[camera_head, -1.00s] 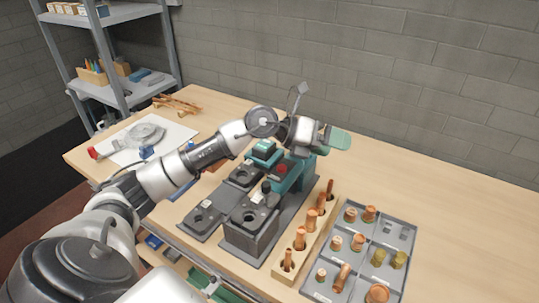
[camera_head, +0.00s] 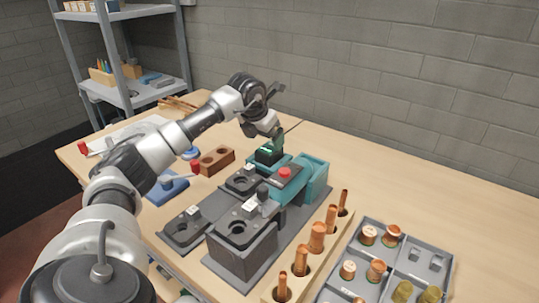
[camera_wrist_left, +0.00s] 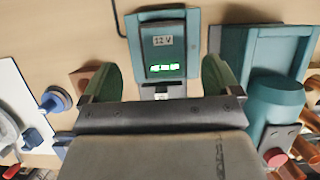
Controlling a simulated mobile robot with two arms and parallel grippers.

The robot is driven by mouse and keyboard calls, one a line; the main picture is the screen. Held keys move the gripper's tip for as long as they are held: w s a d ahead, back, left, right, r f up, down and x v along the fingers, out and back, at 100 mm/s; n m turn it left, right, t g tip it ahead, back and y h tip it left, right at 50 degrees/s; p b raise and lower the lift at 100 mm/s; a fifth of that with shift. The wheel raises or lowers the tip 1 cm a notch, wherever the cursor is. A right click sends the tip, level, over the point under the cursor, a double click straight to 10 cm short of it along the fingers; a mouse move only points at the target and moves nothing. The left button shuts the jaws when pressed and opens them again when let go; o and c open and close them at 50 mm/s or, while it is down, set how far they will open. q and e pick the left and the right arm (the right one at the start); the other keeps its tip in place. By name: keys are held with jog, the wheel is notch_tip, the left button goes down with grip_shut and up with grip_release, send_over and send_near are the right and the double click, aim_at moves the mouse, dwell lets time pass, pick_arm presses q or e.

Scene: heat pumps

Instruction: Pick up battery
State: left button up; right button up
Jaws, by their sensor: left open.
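The battery (camera_wrist_left: 163,50) is a dark block with a "12 V" label and green lit bars, seated in a teal holder (camera_wrist_left: 193,22) in the left wrist view. In the head view the battery (camera_head: 268,154) sits at the back of the machine, partly hidden by my gripper. My left gripper (camera_head: 275,137) points down just above it. In the left wrist view the left gripper's (camera_wrist_left: 158,80) two green fingers are open, one on each side of the battery, with gaps showing. My right gripper is not seen.
A teal machine with a red button (camera_head: 285,173) stands beside the battery. Dark fixtures (camera_head: 243,240) are in front. A wooden rack of copper parts (camera_head: 316,238) and a grey tray (camera_head: 417,255) stand to the right. The table at back right is clear.

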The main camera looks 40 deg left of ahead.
aim_at(269, 147)
pick_arm(q)
jog(key=x, duration=0.5)
jog(key=shift+d+p, duration=0.3)
jog(key=shift+p, duration=0.05)
jog(key=c, duration=1.2)
notch_tip(269, 147, up, 9)
jog(key=shift+r, duration=0.1)
jog(key=shift+c, duration=0.2)
jog(key=shift+r, duration=0.45)
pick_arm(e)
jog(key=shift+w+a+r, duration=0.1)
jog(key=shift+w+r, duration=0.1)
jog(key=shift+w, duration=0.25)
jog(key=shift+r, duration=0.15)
